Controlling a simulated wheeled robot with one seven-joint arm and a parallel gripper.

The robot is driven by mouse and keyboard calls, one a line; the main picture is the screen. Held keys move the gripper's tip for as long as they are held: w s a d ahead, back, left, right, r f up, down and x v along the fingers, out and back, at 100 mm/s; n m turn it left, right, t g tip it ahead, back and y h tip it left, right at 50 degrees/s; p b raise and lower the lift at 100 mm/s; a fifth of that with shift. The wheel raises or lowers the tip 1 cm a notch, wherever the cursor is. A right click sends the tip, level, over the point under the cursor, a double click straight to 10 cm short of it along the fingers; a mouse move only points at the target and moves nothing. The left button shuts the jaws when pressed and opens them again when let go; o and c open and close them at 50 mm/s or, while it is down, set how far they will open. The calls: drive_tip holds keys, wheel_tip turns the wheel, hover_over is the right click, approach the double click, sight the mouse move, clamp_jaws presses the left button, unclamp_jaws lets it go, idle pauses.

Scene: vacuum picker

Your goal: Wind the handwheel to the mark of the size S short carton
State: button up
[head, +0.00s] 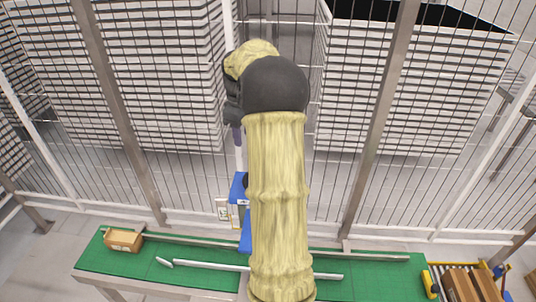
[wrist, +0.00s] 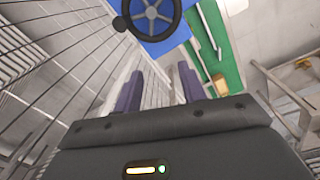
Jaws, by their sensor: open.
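The handwheel (wrist: 151,14) is a dark spoked wheel with a light hub at the top of the wrist view. A round black knob (wrist: 121,24) sits at its left rim. It stands in front of a blue panel (wrist: 168,42). My gripper (wrist: 159,73) is open and empty, its two purple-grey fingers pointing toward the wheel but apart from it. In the head view, my arm hides most of the wheel and the blue post (head: 238,188). The size marks are too small or hidden to read. A small open carton (head: 124,240) sits on the green table's left end.
The green table (head: 205,258) runs below, with a white bar (head: 210,266) on it. Wire fencing (head: 180,150) stands behind it, with white stacks beyond. Brown boxes (head: 470,284) stand at the lower right. A wooden frame (wrist: 290,82) shows at the right of the wrist view.

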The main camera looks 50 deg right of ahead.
drive_tip(key=s+d+r, duration=0.2)
drive_tip(key=d+r, duration=0.1)
drive_tip(key=d, duration=0.5)
drive_tip(key=shift+s+p, duration=0.4)
drive_tip(key=shift+a+r, duration=0.1)
wheel_tip(320, 180, down, 17)
drive_tip(key=p, duration=0.4)
drive_tip(key=shift+f, duration=0.2)
drive_tip(key=c, duration=0.9)
